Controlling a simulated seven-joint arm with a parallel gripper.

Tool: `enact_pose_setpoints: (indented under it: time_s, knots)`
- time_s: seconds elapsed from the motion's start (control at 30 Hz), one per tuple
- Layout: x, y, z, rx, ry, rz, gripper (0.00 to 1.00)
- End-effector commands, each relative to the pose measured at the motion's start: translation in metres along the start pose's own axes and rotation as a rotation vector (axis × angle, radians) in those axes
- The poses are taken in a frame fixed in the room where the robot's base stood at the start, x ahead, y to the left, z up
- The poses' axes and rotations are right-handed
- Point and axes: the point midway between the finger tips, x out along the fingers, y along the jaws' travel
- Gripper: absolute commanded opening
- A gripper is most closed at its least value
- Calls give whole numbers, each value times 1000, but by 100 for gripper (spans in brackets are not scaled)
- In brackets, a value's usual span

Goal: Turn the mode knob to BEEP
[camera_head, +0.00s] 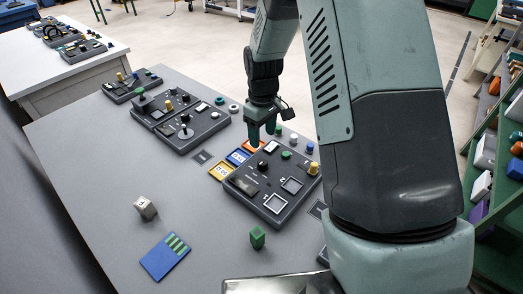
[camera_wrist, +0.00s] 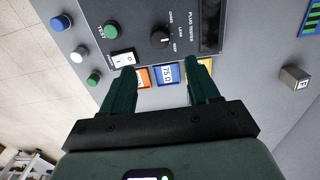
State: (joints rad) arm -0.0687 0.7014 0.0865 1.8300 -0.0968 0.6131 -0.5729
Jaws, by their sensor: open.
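The mode knob (camera_wrist: 160,38) is a round black knob on the grey PLUG TESTER panel. In the head view the knob (camera_head: 263,165) sits near the panel's upper left part. My gripper (camera_head: 262,135) is above the panel's far edge, pointing down. In the wrist view my gripper (camera_wrist: 162,68) has its two green fingers wide apart, with nothing held. The knob lies beyond the fingertips, roughly between their lines, and is not touched.
A white rocker switch (camera_wrist: 123,58) and a green TEST button (camera_wrist: 110,31) are beside the knob. Other control panels (camera_head: 180,125) stand farther left.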

Motion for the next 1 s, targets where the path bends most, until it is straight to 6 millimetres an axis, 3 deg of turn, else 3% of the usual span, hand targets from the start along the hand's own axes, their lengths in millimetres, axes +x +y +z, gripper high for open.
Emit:
enact_pose_setpoints:
  time_s: [0.6,1.0]
  knots:
    - [96,0,1,1,-2,-2,60]
    - [107,0,0,1,-1,0,60]
